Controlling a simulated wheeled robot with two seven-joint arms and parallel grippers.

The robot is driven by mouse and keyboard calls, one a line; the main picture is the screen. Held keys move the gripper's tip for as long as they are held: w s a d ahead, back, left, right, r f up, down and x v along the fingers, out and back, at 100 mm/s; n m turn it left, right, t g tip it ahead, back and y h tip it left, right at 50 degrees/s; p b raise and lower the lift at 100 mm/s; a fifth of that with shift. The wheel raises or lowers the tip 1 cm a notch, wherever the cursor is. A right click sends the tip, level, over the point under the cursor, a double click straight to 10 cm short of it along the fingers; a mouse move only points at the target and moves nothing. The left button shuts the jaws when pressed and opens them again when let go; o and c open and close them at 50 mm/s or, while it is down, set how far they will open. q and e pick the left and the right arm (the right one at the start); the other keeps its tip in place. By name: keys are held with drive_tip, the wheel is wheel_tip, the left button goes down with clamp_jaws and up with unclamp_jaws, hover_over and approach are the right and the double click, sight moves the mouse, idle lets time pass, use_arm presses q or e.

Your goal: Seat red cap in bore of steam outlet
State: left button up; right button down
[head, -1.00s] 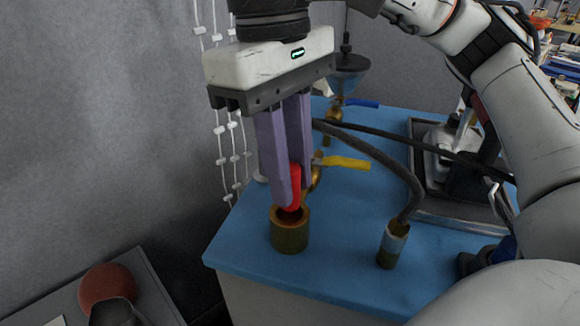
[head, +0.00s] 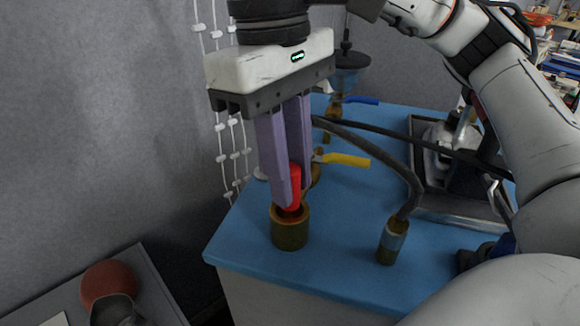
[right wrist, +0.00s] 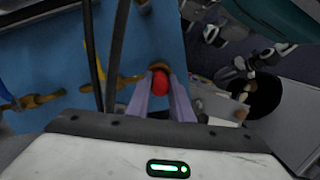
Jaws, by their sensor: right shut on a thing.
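The red cap (head: 294,186) is between the purple fingers of my right gripper (head: 291,194), which is shut on it. The steam outlet (head: 289,233) is a brass-coloured upright cylinder with an open bore, near the front left corner of the blue table top. The cap's lower end is at the mouth of the bore; whether it is inside the bore or just above it I cannot tell. In the right wrist view the cap (right wrist: 159,83) shows between the fingertips, with part of the brass rim (right wrist: 160,66) behind it. My left gripper is not in view.
A dark hose runs across the blue top (head: 330,262) to a metal end piece (head: 392,243) right of the outlet. A yellow-handled valve (head: 345,159) and a blue-handled valve (head: 360,100) stand behind. A lower grey surface holds a reddish ball (head: 107,285) at left.

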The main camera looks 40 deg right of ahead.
drive_tip(key=shift+f+b, duration=0.8)
drive_tip(key=shift+f, duration=0.45)
drive_tip(key=c, duration=1.5)
unclamp_jaws()
drive_tip(key=r+p, duration=0.1)
drive_tip(key=r, duration=0.2)
drive_tip(key=r+p, duration=0.1)
drive_tip(key=r, duration=0.3)
drive_tip(key=w+r+p, duration=0.1)
drive_tip(key=r+p, duration=0.1)
drive_tip(key=r, duration=0.1)
drive_tip(key=shift+w+a+r, duration=0.1)
drive_tip(key=shift+r, duration=0.05)
